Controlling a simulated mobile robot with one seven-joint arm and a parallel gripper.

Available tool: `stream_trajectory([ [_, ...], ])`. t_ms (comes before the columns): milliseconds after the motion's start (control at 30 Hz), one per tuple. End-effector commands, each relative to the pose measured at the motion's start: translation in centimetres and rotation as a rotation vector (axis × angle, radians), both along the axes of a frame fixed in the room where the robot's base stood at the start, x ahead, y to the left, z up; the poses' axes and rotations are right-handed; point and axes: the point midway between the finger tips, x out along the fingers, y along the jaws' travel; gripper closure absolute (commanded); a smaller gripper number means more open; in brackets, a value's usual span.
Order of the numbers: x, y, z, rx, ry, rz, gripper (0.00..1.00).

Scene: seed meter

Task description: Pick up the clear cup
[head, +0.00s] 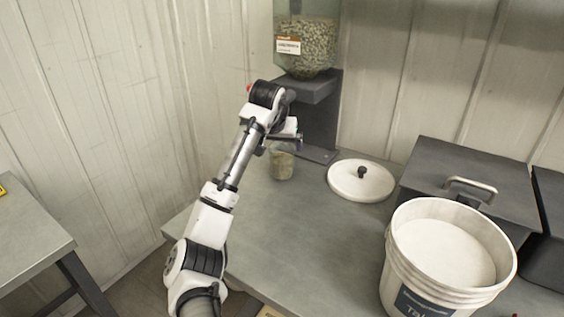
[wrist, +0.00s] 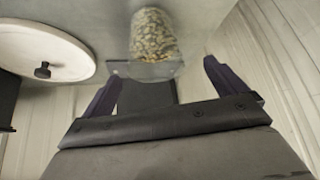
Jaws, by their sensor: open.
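The clear cup (head: 282,165) stands upright on the grey table in the head view, with greenish seeds inside. In the wrist view the seed-filled cup (wrist: 153,35) shows upside down at the top, its clear rim towards my gripper. My gripper (head: 292,141) is just above the cup in the head view and covers part of its top. In the wrist view my gripper (wrist: 162,70) is open, with its dark fingers wide apart and the cup's rim appearing between them. Nothing is held. Whether a finger touches the cup cannot be told.
A seed dispenser (head: 318,88) with a clear hopper stands behind my gripper by the wall. A white lid (head: 361,181) lies right of the cup. A dark box (head: 470,176) and a white bucket (head: 398,271) stand farther right. The table front of the cup (head: 300,235) is clear.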

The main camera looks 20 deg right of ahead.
Motion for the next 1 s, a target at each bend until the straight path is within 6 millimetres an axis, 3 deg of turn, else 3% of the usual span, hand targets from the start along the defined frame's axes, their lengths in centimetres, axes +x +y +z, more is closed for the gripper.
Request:
stream_trajectory([
  [167, 0.6, -0.5, -0.9, 0.002, 0.001, 0.001, 0.03],
  [433, 2.2, -2.1, -4.0, 0.000, 0.001, 0.001, 0.03],
  [733, 2.5, -2.2, -4.6, -0.001, 0.000, -0.001, 0.03],
  [1000, 2.4, -2.2, -4.6, -0.001, 0.000, -0.001, 0.37],
])
